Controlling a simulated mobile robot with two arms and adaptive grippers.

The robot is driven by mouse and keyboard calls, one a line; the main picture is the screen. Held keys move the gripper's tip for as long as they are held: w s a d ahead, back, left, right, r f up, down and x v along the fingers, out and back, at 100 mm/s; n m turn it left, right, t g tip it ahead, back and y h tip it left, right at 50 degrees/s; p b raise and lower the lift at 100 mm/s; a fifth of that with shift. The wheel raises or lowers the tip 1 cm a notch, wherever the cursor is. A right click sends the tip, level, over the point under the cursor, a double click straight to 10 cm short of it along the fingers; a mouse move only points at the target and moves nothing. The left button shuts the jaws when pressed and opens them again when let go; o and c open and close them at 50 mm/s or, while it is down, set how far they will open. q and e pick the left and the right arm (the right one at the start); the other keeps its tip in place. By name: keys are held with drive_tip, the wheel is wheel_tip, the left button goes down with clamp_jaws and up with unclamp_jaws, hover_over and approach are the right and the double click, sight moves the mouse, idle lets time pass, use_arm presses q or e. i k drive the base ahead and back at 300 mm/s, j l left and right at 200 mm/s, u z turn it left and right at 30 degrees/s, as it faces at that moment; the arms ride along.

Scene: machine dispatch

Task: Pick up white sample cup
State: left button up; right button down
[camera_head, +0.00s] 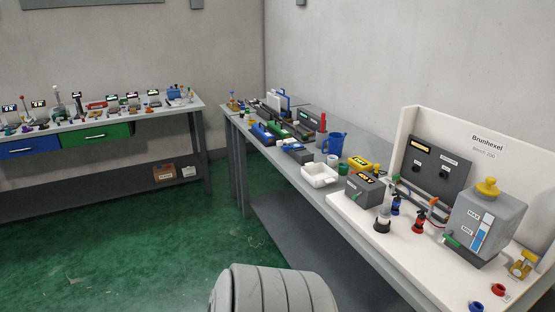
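A small pale cup (332,160) stands on the long grey table, between the blue jug and the white square tray; it may be the white sample cup, but it is too small to be sure. A green-rimmed cup (344,168) stands right beside it. Neither of my grippers is in view.
The grey table (308,188) is crowded with a white tray (320,182), a blue jug (336,144) and a dark box (363,190). A Brunhexel bench unit (438,168) stands at right. Another laden table (160,116) is at left. The green floor (150,235) between is clear.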

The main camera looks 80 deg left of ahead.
sight(332, 162)
drive_tip(key=u, duration=2.3)
drive_tip(key=i+j+z, duration=0.1)
drive_tip(key=i+j, duration=0.15)
drive_tip(key=j, duration=0.15)
drive_tip(key=i+j, duration=0.3)
drive_tip(key=j, duration=0.15)
drive_tip(key=z, duration=0.05)
